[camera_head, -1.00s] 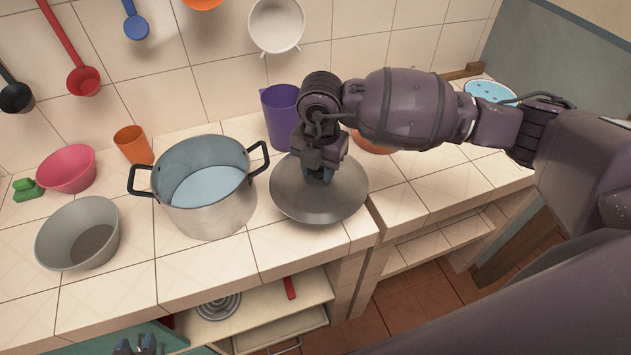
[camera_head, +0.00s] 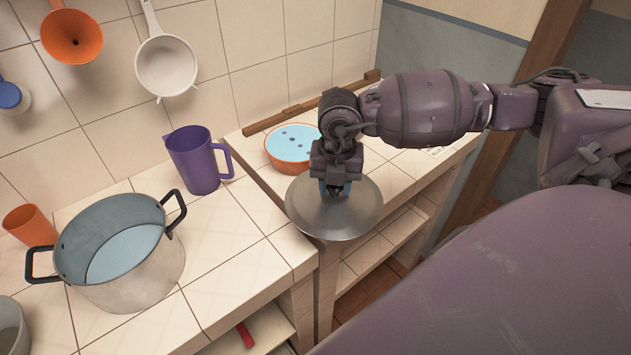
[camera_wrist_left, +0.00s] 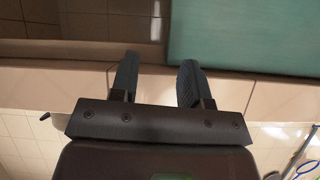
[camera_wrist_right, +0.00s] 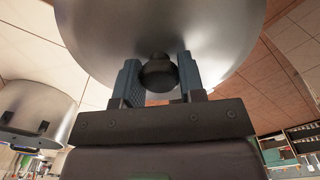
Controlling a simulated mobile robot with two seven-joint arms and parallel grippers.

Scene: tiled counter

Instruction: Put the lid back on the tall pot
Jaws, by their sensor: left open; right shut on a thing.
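The tall pot (camera_head: 130,270) is steel with two black handles and stands open on the counter at the left of the head view. It also shows at the left of the right wrist view (camera_wrist_right: 38,112). My right gripper (camera_head: 335,188) is shut on the dark knob (camera_wrist_right: 158,73) of the round metal lid (camera_head: 350,218). The lid is held to the right of the pot, apart from it, by the counter's front edge. My left gripper (camera_wrist_left: 155,85) is open and empty in the left wrist view; it is out of the head view.
A purple jug (camera_head: 196,162) stands behind and right of the pot. An orange bowl with a light blue top (camera_head: 290,165) is behind the lid. An orange cup (camera_head: 30,226) is left of the pot. The tiles between pot and lid are clear.

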